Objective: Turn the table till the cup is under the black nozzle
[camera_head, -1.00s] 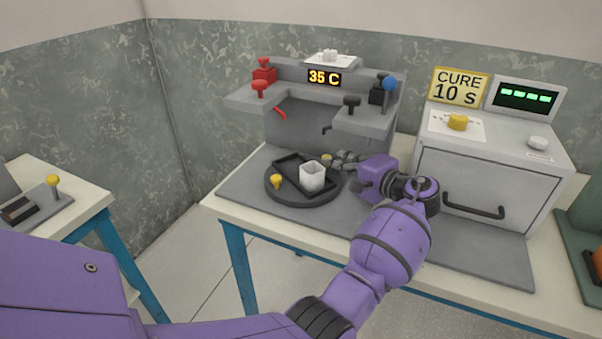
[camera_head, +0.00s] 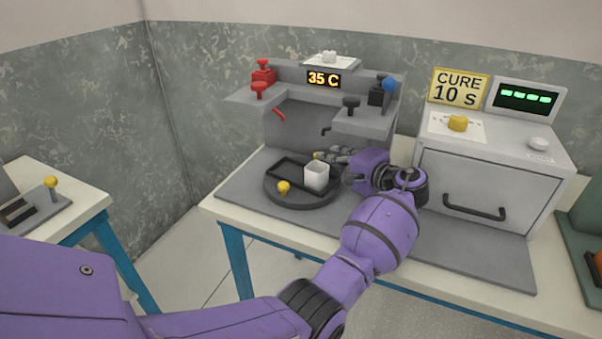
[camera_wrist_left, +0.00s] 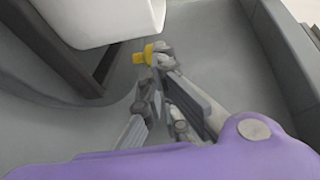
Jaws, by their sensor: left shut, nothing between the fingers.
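The white cup (camera_head: 316,178) stands in a black tray (camera_head: 289,168) on the round dark turntable (camera_head: 306,202), at its right side. The turntable has a yellow knob (camera_head: 284,187) at the front and another yellow knob (camera_head: 317,155) at the back. The black nozzle (camera_head: 326,131) is behind the cup, below the right shelf; the cup is in front of it. My left gripper (camera_head: 325,153) is shut and empty, its fingertips at the back knob. In the left wrist view the fingertips (camera_wrist_left: 158,58) appear to touch the knob (camera_wrist_left: 142,56), beside the cup (camera_wrist_left: 100,20).
A red nozzle (camera_head: 279,114) is on the left of the dispenser. The curing oven (camera_head: 487,185) is close to the right of my arm. The mat's front left (camera_head: 240,195) is clear.

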